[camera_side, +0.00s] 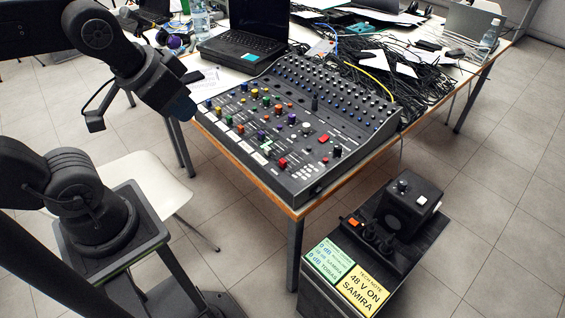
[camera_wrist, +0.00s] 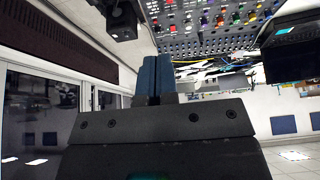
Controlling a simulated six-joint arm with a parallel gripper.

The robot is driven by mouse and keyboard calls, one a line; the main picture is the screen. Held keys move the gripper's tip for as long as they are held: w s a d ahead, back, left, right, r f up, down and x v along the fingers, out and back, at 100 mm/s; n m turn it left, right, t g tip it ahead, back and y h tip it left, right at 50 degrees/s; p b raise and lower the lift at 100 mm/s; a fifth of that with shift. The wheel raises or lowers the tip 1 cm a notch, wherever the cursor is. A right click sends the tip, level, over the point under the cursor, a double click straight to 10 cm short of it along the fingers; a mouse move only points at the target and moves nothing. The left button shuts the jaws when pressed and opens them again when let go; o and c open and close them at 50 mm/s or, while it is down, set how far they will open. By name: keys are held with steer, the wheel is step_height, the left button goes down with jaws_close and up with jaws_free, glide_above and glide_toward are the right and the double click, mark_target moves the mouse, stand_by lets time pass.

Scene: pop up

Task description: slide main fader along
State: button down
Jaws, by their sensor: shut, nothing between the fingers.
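A dark grey mixing console (camera_side: 345,95) lies on the wooden-edged table in the side view, its face covered with coloured knobs and several sliders. Pale caps (camera_side: 266,147) sit among the sliders near its front edge. I cannot tell which one is the main fader. The console (camera_wrist: 205,45) also shows at the top of the wrist view, with small coloured knobs. My gripper (camera_side: 183,110) is to the left of the console's left front corner, apart from it. In the wrist view its blue fingers (camera_wrist: 156,78) are together, with nothing between them.
A laptop (camera_side: 243,47) stands behind the console's left end. Tangled black cables (camera_side: 420,85) and papers cover the table beyond. A black box with knobs (camera_side: 405,205) stands on a lower stand at the front right, with yellow and green notes (camera_side: 361,290). A white chair (camera_side: 150,185) is below the arm.

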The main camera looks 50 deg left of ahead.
steer(key=c, duration=1.8)
jaws_free()
steer(key=shift+o, duration=0.6)
steer(key=shift+w, duration=0.1)
steer(key=o, duration=0.4)
steer(key=w+m, duration=0.2)
steer(key=w, duration=0.1)
steer(key=w+m+g, duration=0.1)
steer(key=w, duration=0.1)
steer(key=shift+a+f, duration=0.15)
steer(key=shift+f, duration=0.2)
steer(key=m+g, duration=0.5)
steer(key=m, duration=1)
glide_above(283, 160)
step_height(283, 160, down, 20)
steer(key=shift+s+r, duration=0.15)
steer(key=shift+f, duration=0.55)
step_height(283, 160, down, 8)
steer(key=shift+r, duration=0.25)
jaws_close()
